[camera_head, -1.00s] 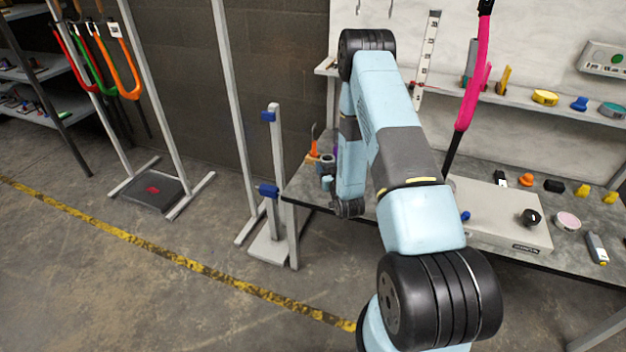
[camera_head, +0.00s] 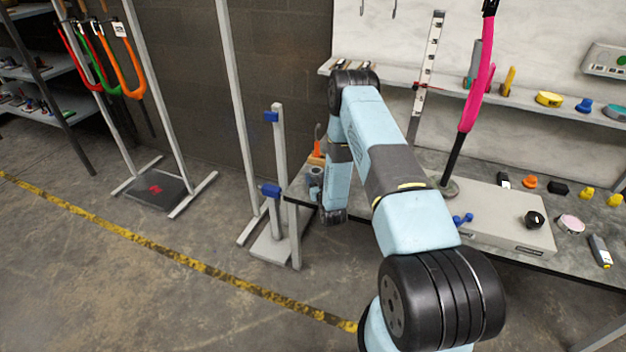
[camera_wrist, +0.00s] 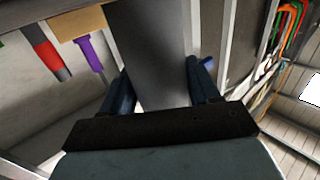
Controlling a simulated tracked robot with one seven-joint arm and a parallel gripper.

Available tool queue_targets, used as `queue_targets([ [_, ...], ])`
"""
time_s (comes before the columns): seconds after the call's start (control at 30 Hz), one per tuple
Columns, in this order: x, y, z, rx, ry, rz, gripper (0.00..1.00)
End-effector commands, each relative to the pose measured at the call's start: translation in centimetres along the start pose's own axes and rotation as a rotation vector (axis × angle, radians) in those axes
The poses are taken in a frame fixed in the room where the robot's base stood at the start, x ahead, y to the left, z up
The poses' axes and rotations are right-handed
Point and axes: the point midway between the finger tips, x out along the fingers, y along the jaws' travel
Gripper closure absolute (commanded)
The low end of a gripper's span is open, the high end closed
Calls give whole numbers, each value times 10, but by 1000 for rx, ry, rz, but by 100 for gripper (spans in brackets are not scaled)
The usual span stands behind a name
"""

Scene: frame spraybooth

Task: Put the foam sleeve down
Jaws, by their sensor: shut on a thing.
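My gripper (camera_wrist: 160,82) shows in the wrist view with its two dark blue fingers on either side of a broad, dark grey piece, which I take to be the foam sleeve (camera_wrist: 148,35). The fingers are shut on it, and it reaches from between them to the top edge of the picture. Its far end is out of view. In the head view my arm bends down at the near left corner of the workbench (camera_head: 560,258). I cannot make out the fingers or the sleeve there.
A pale upright stand with blue clamps (camera_head: 281,160) is left of the bench corner. Coloured forks (camera_head: 126,65) hang at the far left. Floor with a yellow-black line (camera_head: 190,262) is open.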

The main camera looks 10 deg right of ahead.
Motion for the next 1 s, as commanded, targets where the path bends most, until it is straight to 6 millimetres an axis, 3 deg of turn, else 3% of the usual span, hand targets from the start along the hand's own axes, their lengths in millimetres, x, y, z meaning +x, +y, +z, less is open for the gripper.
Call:
queue_targets([
  [0.33, 0, 0, 3, 0, 1, 0, 72],
  [0.37, 0, 0, 3, 0, 1, 0, 36],
  [0.6, 0, 0, 3, 0, 1, 0, 14],
  [0.9, -1, 0, 1, 0, 1, -1, 14],
  [1.0, -9, 0, 2, 0, 0, -1, 14],
])
